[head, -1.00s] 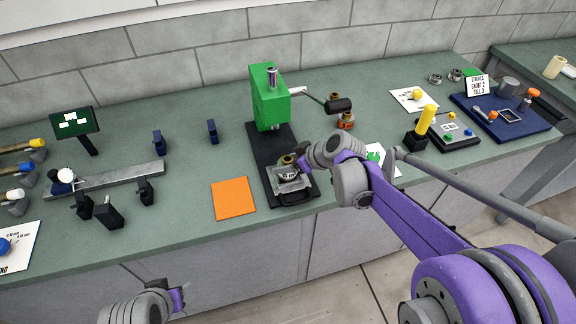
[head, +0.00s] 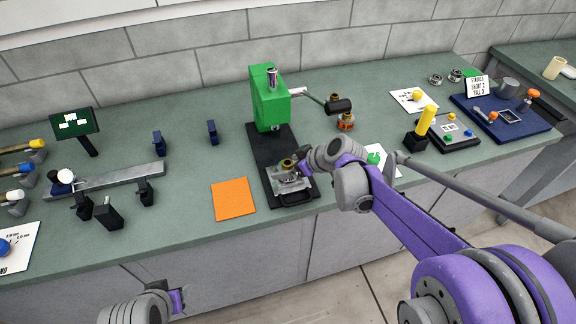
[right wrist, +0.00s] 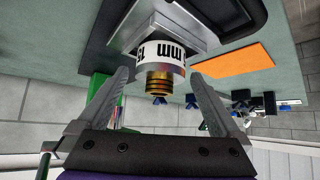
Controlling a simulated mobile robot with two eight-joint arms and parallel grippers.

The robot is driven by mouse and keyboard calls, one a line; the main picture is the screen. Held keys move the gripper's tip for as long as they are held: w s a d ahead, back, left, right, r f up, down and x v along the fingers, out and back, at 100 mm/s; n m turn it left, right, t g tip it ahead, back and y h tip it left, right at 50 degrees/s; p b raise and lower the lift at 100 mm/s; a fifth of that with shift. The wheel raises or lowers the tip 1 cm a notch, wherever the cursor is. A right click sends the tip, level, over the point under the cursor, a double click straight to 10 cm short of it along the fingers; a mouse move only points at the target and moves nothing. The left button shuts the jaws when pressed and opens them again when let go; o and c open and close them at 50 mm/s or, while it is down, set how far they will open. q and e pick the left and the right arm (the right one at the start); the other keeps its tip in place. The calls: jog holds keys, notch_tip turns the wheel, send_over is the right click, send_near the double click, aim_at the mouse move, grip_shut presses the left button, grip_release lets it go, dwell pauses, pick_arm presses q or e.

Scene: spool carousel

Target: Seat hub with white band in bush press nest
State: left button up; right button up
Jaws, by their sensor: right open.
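The hub with the white band (right wrist: 162,53) stands at the press nest (right wrist: 150,18), seen upside down in the right wrist view. A brass stepped bush (right wrist: 166,80) projects from its top. In the head view the bush (head: 287,164) shows above the nest plate, below the green bush press (head: 268,98). My right gripper (right wrist: 162,80) is open, with one finger on each side of the hub and visible gaps. Whether the hub is fully down in the nest is not clear. My left gripper (head: 177,300) is low at the front edge, its fingers unclear.
The press lever (head: 338,106) reaches right, near an orange-banded hub (head: 345,122). An orange mat (head: 233,198) lies left of the press base. A yellow post in a black block (head: 422,128) stands to the right. Counter between mat and left fixtures is clear.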

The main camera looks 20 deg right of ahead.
jog(key=v, duration=1.1)
jog(key=s+a+f+m+h, duration=0.1)
jog(key=s+f+m+h, duration=0.1)
jog(key=s+f, duration=0.3)
jog(key=s+f+m+g+h, duration=0.1)
jog(key=s+f+m+h, duration=0.2)
jog(key=s, duration=1.1)
jog(key=shift+s+a+f+m+g+p, duration=0.3)
jog(key=shift+a+f+m, duration=0.1)
jog(key=shift+f+m, duration=0.65)
